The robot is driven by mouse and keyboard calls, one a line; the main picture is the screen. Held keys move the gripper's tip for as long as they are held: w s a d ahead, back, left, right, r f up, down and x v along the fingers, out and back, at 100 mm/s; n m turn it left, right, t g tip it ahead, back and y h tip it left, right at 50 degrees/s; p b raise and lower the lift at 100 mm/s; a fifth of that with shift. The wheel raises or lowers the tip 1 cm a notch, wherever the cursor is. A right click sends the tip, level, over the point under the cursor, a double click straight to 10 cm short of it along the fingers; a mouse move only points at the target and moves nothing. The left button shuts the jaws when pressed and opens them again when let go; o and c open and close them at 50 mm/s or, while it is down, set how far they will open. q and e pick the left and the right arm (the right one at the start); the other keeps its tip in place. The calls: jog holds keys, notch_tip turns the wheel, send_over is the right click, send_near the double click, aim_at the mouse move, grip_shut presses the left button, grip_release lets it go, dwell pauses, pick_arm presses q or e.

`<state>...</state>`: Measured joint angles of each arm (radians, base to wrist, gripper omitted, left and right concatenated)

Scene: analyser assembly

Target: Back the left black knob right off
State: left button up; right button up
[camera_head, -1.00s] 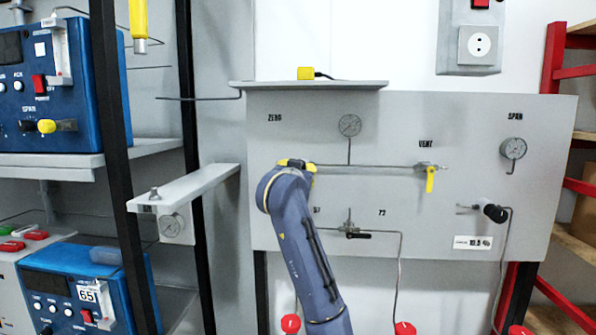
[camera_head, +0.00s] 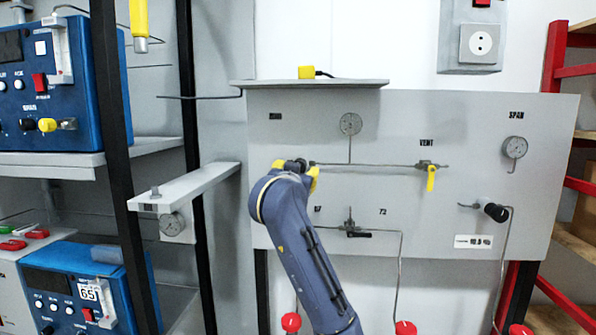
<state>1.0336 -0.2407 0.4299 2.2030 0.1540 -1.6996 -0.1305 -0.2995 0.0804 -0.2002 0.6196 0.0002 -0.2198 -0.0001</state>
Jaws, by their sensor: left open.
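The left black knob (camera_head: 293,164) shows as a small dark piece at the left end of the thin pipe on the grey panel (camera_head: 470,130), below the ZERO label. My left gripper (camera_head: 296,169) is in front of the panel at this knob, with one yellow fingertip on each side of it. The fingers are apart; whether either touches the knob cannot be told. My own arm hides the panel below it. Another black knob (camera_head: 495,212) sits at the right of the panel. My right gripper is not in view.
A yellow vent handle (camera_head: 431,178) and a small black-handled valve (camera_head: 352,232) are right of my arm. A grey shelf (camera_head: 310,84) juts out above, and a grey bracket (camera_head: 186,188) stands close on the left. Gauges (camera_head: 350,124) are on the panel.

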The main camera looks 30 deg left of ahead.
pick_arm(q)
jog(key=v, duration=0.7)
dwell(0.8)
dwell(1.7)
